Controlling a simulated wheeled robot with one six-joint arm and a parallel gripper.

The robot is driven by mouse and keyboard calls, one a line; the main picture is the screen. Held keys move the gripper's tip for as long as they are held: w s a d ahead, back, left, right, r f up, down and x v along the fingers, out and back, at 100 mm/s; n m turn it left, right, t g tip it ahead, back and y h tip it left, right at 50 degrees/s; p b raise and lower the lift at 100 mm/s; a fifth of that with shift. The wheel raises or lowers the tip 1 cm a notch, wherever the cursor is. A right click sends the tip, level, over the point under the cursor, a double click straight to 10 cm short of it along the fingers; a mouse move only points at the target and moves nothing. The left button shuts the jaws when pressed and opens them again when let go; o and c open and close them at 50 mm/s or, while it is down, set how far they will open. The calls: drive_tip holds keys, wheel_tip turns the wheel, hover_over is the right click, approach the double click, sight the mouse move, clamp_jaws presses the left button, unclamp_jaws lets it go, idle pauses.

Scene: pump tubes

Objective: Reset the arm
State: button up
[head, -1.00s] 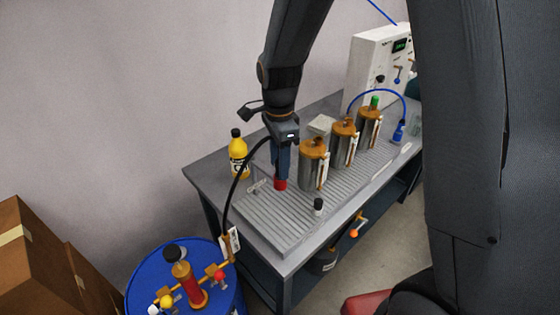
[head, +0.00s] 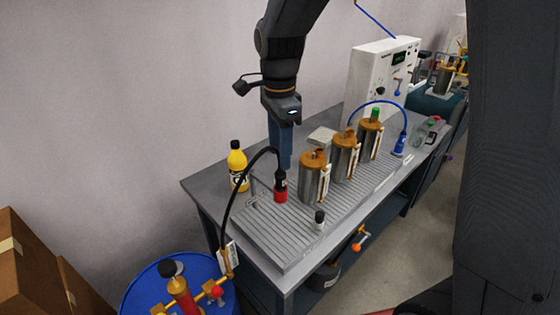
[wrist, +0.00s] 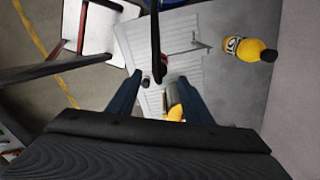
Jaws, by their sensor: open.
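My gripper (head: 279,148) hangs above the grooved tray (head: 274,238) on the bench in the head view, with its fingers pointing down. In the wrist view its two blue fingers (wrist: 158,83) are apart, and I see nothing held between them. A black hose end with a red tip (head: 281,188) stands on the tray below and slightly in front of the fingers. Its black hose (head: 232,190) arches left and down to the blue drum. In the wrist view the black hose (wrist: 155,40) passes beyond the fingertips.
Three metal canisters with brown tops (head: 314,178) stand right of the hose end. A yellow bottle (head: 237,166) stands at the left. A small black-capped vial (head: 319,220) is in front. A white control box (head: 384,75) stands behind. The blue drum (head: 145,285) is at lower left.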

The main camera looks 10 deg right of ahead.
drive_tip(key=shift+r, duration=0.1)
drive_tip(key=s+d+f+n+t, duration=0.3)
drive_tip(key=s+d+f+n, duration=0.2)
drive_tip(key=s+d+n, duration=0.8)
wheel_tip(320, 180, down, 6)
drive_tip(key=w+a+n+g+b, duration=0.1)
drive_tip(key=a+n+b, duration=0.1)
drive_tip(key=b, duration=0.2)
drive_tip(key=shift+a+r+g+b, duration=0.25)
drive_tip(key=shift+a+g+b, duration=0.05)
drive_tip(key=shift+a, duration=0.1)
